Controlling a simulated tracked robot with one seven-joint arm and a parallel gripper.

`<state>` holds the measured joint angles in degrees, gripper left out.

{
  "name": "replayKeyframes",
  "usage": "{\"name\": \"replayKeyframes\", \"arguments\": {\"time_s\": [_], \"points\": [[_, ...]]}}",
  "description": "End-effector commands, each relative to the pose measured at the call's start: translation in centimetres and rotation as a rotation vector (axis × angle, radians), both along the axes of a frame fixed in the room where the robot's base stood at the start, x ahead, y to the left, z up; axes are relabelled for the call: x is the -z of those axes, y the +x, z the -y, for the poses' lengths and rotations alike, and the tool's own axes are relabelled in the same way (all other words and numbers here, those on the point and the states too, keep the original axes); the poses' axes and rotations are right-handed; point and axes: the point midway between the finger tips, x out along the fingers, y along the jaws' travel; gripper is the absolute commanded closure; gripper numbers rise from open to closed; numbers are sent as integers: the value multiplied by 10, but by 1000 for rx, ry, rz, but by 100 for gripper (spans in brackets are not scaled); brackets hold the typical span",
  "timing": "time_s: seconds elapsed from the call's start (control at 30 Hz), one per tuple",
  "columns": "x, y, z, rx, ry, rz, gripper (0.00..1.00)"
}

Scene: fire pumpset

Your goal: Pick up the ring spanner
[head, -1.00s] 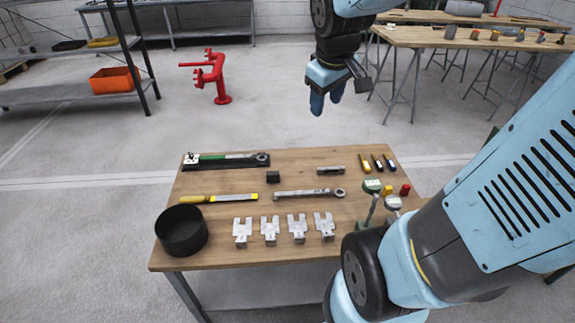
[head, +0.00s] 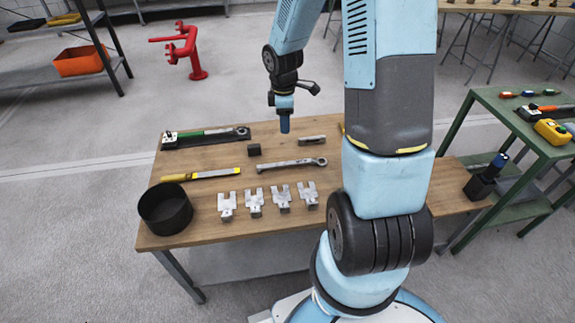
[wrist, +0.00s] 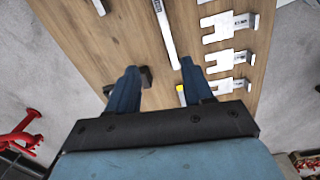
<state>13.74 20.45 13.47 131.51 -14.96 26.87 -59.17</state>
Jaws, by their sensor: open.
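The ring spanner (head: 291,164) is a long silver tool lying flat on the wooden table, its ring end to the right. Its silver shaft also shows in the wrist view (wrist: 165,32), beyond my fingertips. My gripper (head: 285,128) points down above the table, behind the spanner in the head view and apart from it. In the wrist view my gripper (wrist: 158,70) is open with nothing between its two blue fingers. The spanner's ring end is out of the wrist view.
Several forked metal pieces (head: 254,204) lie in front of the spanner. A black block (head: 254,150), a yellow-handled file (head: 201,174), a torque wrench (head: 206,137) and a black bowl (head: 165,209) are also on the table (head: 240,226). A green side table (head: 513,130) stands right.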

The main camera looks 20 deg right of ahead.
Motion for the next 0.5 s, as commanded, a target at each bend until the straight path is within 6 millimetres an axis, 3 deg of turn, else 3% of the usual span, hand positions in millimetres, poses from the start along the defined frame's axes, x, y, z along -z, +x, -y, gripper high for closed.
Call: {"name": "replayKeyframes", "arguments": {"time_s": [0.1,0.5], "points": [[26,3,-2,-65,18,-28,49],[68,5,-5,-133,35,-49,49]]}}
